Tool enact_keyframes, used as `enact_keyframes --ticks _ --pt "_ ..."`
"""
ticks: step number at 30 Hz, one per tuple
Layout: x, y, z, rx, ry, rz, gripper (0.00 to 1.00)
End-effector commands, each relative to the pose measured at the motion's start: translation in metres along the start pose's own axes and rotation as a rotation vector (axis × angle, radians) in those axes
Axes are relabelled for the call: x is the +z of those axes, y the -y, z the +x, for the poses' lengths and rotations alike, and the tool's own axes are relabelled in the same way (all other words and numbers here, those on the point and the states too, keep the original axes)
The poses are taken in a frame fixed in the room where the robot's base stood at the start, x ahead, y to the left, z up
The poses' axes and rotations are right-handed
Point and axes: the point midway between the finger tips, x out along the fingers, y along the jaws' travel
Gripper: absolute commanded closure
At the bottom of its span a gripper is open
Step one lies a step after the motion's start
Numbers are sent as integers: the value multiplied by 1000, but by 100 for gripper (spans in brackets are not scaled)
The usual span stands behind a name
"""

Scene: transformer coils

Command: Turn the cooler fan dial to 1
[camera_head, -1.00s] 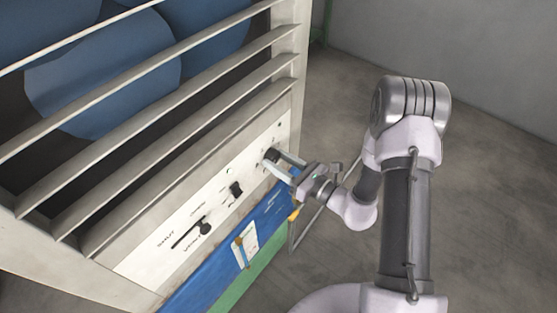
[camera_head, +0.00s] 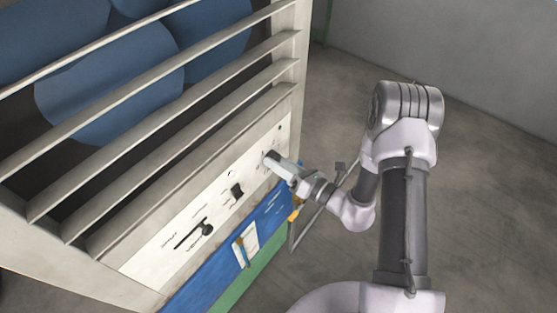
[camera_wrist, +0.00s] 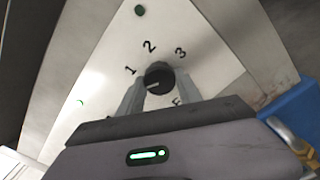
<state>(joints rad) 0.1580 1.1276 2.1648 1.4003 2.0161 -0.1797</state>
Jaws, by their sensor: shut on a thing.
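The fan dial is a black round knob (camera_wrist: 159,74) on a white panel, with the marks 1, 2 and 3 above it and a letter F partly visible at its lower right. A pale line on the knob lies toward its lower left, below the 1; its exact setting is hard to tell. My gripper (camera_wrist: 157,88) has one finger on each side of the knob and is shut on it. In the head view the dial (camera_head: 269,155) is small and partly covered by my gripper (camera_head: 273,160).
The panel also carries a black switch (camera_head: 237,191) and a black lever (camera_head: 206,230). White slats (camera_head: 170,140) run above it, with blue coils (camera_head: 110,90) behind. A blue band (camera_head: 215,272) runs below. The floor to the right is open.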

Motion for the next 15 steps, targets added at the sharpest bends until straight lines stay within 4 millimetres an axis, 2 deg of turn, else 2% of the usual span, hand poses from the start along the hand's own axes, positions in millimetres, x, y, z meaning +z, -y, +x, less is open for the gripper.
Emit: enact_keyframes --ticks 15 --pt "1 -1 0 0 -1 418 99"
